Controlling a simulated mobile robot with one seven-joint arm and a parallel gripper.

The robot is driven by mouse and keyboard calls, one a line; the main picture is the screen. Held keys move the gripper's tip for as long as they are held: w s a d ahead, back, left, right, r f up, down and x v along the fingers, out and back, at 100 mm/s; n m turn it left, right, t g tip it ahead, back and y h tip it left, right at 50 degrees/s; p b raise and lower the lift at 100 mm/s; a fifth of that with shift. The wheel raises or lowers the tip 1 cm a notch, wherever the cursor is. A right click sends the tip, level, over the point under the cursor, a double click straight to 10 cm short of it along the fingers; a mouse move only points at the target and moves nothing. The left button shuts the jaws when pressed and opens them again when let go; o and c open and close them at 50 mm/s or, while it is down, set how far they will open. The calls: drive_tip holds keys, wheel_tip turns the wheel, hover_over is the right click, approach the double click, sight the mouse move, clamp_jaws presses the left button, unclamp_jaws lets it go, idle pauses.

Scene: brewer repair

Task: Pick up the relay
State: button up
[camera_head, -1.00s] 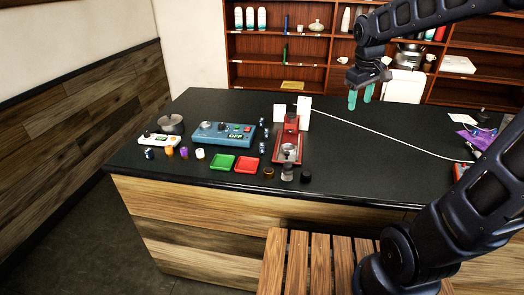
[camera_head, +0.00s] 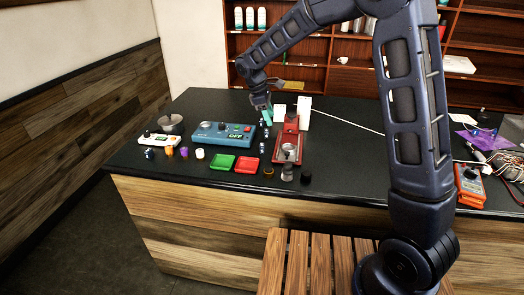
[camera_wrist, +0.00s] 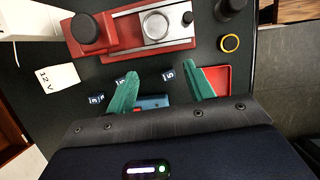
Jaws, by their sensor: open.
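Several small dark blue blocks with pale markings (camera_head: 262,147) stand in a line between the blue control box and the red machine. They look like relays, but I cannot read their labels for certain. In the wrist view one block (camera_wrist: 168,75) shows between my fingertips, nearer the right one. Another block (camera_wrist: 121,80) is beside the left fingertip, and a third (camera_wrist: 95,99) lies further left. My gripper (camera_head: 267,115) is open and empty, with green fingers, at the far end of this line. It also shows in the wrist view (camera_wrist: 161,72), above the blocks.
The red machine (camera_head: 286,158) stands close on the right. The blue control box (camera_head: 222,135) is on the left. A green tray (camera_head: 221,164) and a red tray (camera_head: 246,165) lie in front. White blocks (camera_head: 304,111) stand behind the machine. An orange meter (camera_head: 470,186) is far right.

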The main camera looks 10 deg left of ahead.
drive_tip(key=n, duration=0.2)
approach(262, 144)
drive_tip(key=s, duration=0.1)
drive_tip(key=shift+h, duration=0.3)
drive_tip(key=x, duration=0.5)
drive_tip(key=shift+a+f, duration=0.1)
drive_tip(key=shift+a, duration=0.15)
drive_tip(key=shift+w+x, duration=0.15)
drive_tip(key=shift+x, duration=1.15)
drive_tip(key=shift+w+x, duration=0.2)
drive_tip(key=shift+x, duration=1.1)
drive_tip(key=c, duration=1)
